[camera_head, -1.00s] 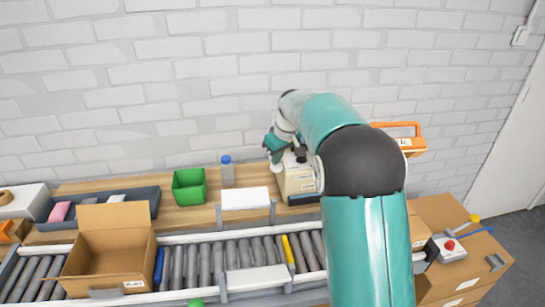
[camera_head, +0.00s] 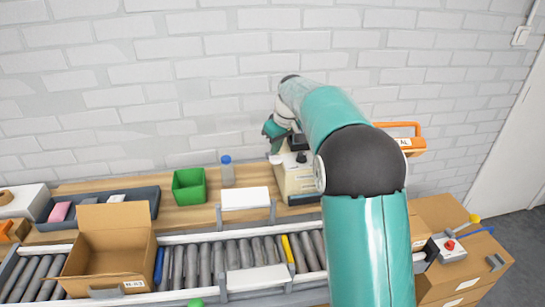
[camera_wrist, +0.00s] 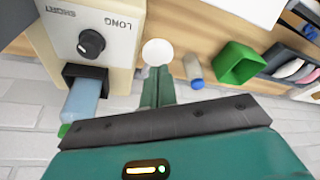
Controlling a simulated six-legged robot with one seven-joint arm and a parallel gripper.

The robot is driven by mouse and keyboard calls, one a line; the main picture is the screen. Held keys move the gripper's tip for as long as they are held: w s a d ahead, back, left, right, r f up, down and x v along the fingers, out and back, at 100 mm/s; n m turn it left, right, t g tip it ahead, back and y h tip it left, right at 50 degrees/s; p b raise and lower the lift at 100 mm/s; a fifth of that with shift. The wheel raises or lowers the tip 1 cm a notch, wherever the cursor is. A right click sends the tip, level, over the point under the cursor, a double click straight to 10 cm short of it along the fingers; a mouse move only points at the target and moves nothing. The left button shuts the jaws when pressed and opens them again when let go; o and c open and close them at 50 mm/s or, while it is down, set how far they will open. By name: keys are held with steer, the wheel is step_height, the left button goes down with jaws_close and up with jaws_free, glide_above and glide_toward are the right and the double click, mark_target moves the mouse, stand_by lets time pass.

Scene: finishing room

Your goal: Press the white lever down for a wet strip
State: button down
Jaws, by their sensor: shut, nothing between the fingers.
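The cream tape machine (camera_head: 297,183) stands on the wooden bench, partly behind my arm. In the wrist view its front (camera_wrist: 95,20) carries a black dial marked LONG and SHORT. The white lever's round knob (camera_wrist: 156,52) sticks out beside the machine; the knob also shows in the head view (camera_head: 275,159). My gripper (camera_wrist: 158,72) is shut and empty, its fingertips right by the knob in the picture. I cannot tell whether they touch it. In the head view my gripper (camera_head: 272,131) is just above the knob. No strip is visible.
A translucent blue bottle (camera_wrist: 83,102) sits at the machine. A green bin (camera_head: 189,186) and a blue-capped bottle (camera_head: 227,172) stand to its left. An open cardboard box (camera_head: 108,248) is on the roller conveyor in front. The brick wall is close behind.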

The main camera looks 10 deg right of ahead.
stand_by(0.3)
steer(key=shift+r, duration=2.55)
steer(key=shift+s+r, duration=0.15)
steer(key=shift+s, duration=0.05)
steer(key=s+r+m+t, duration=0.1)
steer(key=s+r+m, duration=0.15)
steer(key=s, duration=0.85)
steer(key=s+r+m, duration=0.1)
steer(key=s+r, duration=0.3)
steer(key=s, duration=0.6)
steer(key=s+f+m, duration=0.1)
steer(key=s+f, duration=0.3)
steer(key=s, duration=0.5)
steer(key=s+f+m+t+h, duration=0.1)
steer(key=s+f, duration=0.2)
steer(key=s, duration=0.7)
steer(key=shift+s+f+t+h, duration=0.25)
steer(key=shift+f+t+h, duration=0.05)
steer(key=shift+f, duration=0.1)
